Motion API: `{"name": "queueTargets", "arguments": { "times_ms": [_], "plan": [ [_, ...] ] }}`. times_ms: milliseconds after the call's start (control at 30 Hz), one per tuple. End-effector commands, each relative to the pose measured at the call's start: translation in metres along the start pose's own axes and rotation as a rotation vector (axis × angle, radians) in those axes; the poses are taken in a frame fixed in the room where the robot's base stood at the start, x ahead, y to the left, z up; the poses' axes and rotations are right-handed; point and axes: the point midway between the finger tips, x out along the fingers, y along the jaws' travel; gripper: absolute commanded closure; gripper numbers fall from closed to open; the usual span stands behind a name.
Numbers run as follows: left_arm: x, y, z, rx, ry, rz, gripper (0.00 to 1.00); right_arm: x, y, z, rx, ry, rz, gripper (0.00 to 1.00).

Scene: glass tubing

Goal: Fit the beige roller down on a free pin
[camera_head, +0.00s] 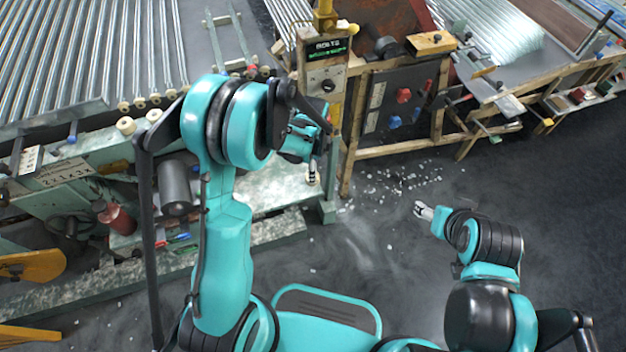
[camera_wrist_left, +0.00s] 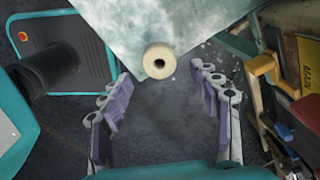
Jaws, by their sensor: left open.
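A beige roller (camera_wrist_left: 159,61) with a dark central bore stands near the corner of a pale metal bench top in the left wrist view. My left gripper (camera_wrist_left: 161,78) is open, its two fingers apart on either side and the roller just beyond their tips. In the head view the left gripper (camera_head: 311,163) points down over the bench's right end, where a small beige patch shows below it. My right gripper (camera_head: 424,211) hangs over the floor at right; its jaw gap is too small to judge. Other beige rollers (camera_head: 126,125) line the bench's back edge. No free pin is clearly made out.
The green bench (camera_head: 275,195) carries a rack of glass tubes (camera_head: 90,50) behind. A post with a display (camera_head: 326,50) stands close behind the left gripper. A wooden-framed bench (camera_head: 400,100) is at back right. The floor between is open, with scattered white bits.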

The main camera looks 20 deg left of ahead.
Motion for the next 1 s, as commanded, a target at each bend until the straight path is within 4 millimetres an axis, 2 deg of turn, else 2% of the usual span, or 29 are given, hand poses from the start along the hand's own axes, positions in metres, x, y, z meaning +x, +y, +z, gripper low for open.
{"name": "queueTargets", "arguments": {
  "times_ms": [233,333,500,533,700,733,1000],
  "plan": [
    [0.040,0.000,0.003,-0.001,0.000,0.000,0.38,0.019,0.000,0.014,0.000,0.000,0.000,0.38],
    [0.046,0.000,0.003,-0.001,0.000,-0.001,0.38,0.021,0.000,0.015,0.000,0.000,0.000,0.38],
    [0.045,0.000,0.003,-0.001,0.000,-0.001,0.38,0.019,0.000,0.014,0.000,0.000,0.000,0.38],
    [0.045,0.000,0.003,-0.001,0.000,-0.001,0.40,0.019,0.000,0.014,0.000,0.000,0.000,0.38],
    [0.044,0.000,0.003,-0.001,0.000,-0.001,0.85,0.019,0.000,0.014,0.000,0.000,0.000,0.38],
    [0.044,0.000,0.003,-0.001,0.000,-0.001,0.89,0.019,0.000,0.014,0.000,0.000,0.000,0.38],
    [0.044,0.000,0.003,-0.001,0.000,-0.001,0.89,0.019,0.000,0.014,0.000,0.000,0.000,0.38]
  ]
}}
